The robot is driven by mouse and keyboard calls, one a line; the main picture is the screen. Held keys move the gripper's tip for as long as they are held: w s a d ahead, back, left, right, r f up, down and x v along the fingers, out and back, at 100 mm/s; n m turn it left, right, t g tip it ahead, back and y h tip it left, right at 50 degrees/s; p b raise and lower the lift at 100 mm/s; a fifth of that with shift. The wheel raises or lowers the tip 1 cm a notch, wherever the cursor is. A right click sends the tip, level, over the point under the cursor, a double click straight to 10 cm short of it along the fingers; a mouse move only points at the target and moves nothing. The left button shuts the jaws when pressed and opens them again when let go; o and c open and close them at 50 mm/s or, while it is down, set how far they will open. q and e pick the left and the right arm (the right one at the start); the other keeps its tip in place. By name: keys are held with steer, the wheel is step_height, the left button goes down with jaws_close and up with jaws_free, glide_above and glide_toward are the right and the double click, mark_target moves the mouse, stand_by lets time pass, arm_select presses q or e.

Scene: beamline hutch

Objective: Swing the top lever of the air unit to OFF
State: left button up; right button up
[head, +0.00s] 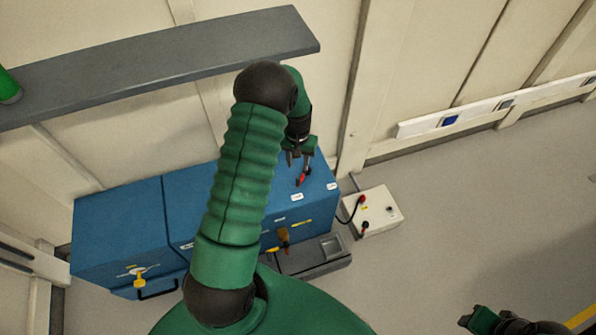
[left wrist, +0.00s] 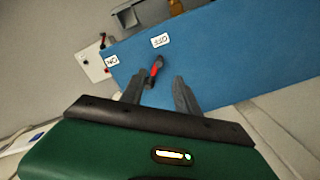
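The air unit is a blue cabinet (head: 318,172) against the wall. Its top lever (head: 300,180), red with dark parts, lies on the top face. In the left wrist view the lever (left wrist: 155,71) points roughly toward the OFF label (left wrist: 160,40); the ON label (left wrist: 111,61) is off to the left. My left gripper (head: 303,158) is over the top face, just behind the lever. Its fingers (left wrist: 158,88) are apart, with the lever seen between and just beyond them; contact is not clear. My right gripper (head: 490,321) is low at the right, away from the unit.
A grey shelf (head: 150,70) juts from the wall above the unit. A white box (head: 376,212) with a cable stands on the floor to the right. The floor at right is clear.

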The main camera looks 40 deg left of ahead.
arm_select(q)
step_height(320, 180, up, 7)
steer(key=shift+f+p, duration=0.15)
steer(key=shift+p, duration=0.25)
